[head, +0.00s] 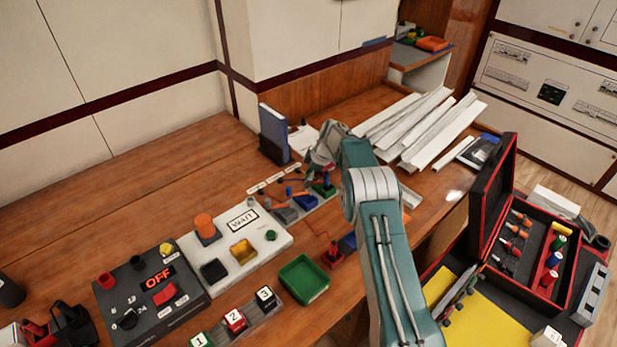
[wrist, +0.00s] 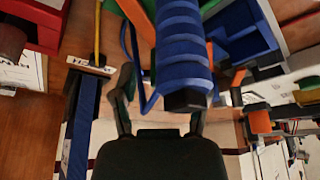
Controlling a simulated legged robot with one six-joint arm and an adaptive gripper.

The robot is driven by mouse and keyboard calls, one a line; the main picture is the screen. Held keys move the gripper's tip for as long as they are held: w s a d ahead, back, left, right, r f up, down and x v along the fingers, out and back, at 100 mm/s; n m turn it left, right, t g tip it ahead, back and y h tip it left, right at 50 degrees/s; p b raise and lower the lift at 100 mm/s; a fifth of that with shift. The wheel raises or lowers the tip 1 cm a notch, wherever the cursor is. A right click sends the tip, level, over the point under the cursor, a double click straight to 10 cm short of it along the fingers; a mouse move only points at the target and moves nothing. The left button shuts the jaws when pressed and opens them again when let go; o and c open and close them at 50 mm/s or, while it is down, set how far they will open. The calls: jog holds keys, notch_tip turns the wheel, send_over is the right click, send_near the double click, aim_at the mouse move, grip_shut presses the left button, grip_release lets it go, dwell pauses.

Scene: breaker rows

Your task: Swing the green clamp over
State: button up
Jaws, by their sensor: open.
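A small green clamp (head: 323,189) sits at the far end of a row of clamps on the bench in the head view, partly hidden by my arm. A blue clamp (head: 305,201) and a grey clamp (head: 286,214) stand beside it. My gripper (head: 322,160) is just above the green clamp's end of the row. In the wrist view my open gripper (wrist: 182,88) has its fingers spread on either side of a ridged blue handle (wrist: 181,45). Whether the fingers touch the handle cannot be told. The green clamp cannot be made out for certain in the wrist view.
A white panel (head: 262,258), a black box reading OFF (head: 128,307) and a green tray (head: 303,279) stand nearer on the bench. An open red-edged case (head: 500,195) is at the right.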

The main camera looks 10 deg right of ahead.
grip_shut()
jog(key=shift+m, duration=0.3)
jog(key=m, duration=0.1)
jog(key=w+m+t, duration=0.1)
jog(key=shift+m, duration=0.3)
jog(key=m, duration=0.1)
jog(key=w+m+t+h, duration=0.1)
jog(key=m, duration=0.1)
jog(key=shift+d+m, duration=0.2)
jog(key=shift+m, duration=0.1)
jog(key=m, duration=0.1)
jog(key=m+h, duration=0.1)
jog(key=m, duration=0.1)
jog(key=w+d+m+t+h, duration=0.1)
jog(key=m, duration=0.1)
jog(key=shift+f, duration=0.1)
jog(key=shift+w, duration=0.1)
jog(key=shift+d, duration=0.1)
